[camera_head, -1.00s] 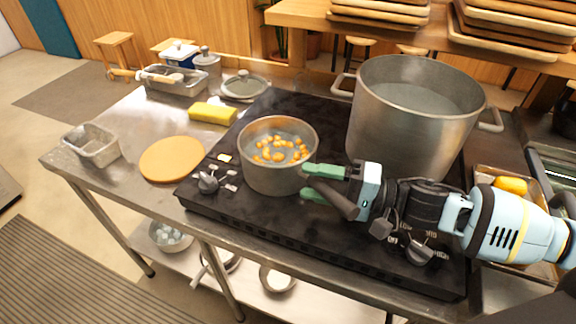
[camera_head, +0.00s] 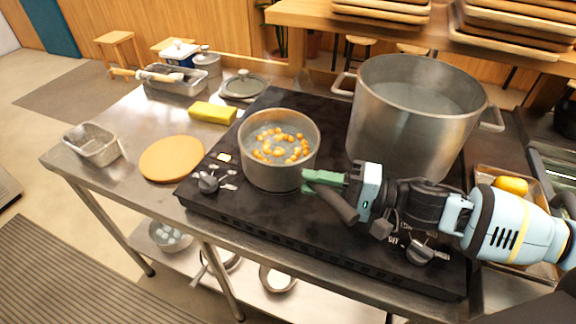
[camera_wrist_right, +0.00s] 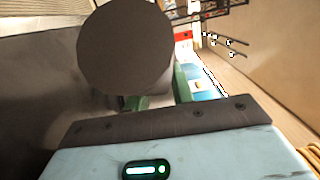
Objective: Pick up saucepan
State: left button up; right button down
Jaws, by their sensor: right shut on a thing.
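The saucepan (camera_head: 268,174) is a round grey metal pot with orange beans (camera_head: 281,144) in water, over the left part of the black stovetop (camera_head: 262,216). It looks upright; I cannot tell whether its base touches the stovetop. Its dark handle (camera_head: 340,208) points to the lower right. My right gripper (camera_head: 318,179) has green fingers and is shut on the handle, close to the pot wall. In the right wrist view, a large dark round shape (camera_wrist_right: 125,48), probably the handle's end, hides much of the right gripper (camera_wrist_right: 158,95). My left gripper is not in view.
A large steel stockpot (camera_head: 405,125) stands close on the right. A round wooden board (camera_head: 171,159), a yellow sponge (camera_head: 213,112), a pot lid (camera_head: 243,86) and metal trays (camera_head: 92,146) lie on the counter at left.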

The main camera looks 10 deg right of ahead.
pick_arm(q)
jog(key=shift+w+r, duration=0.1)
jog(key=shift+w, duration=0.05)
pick_arm(e)
jog(key=shift+r, duration=0.45)
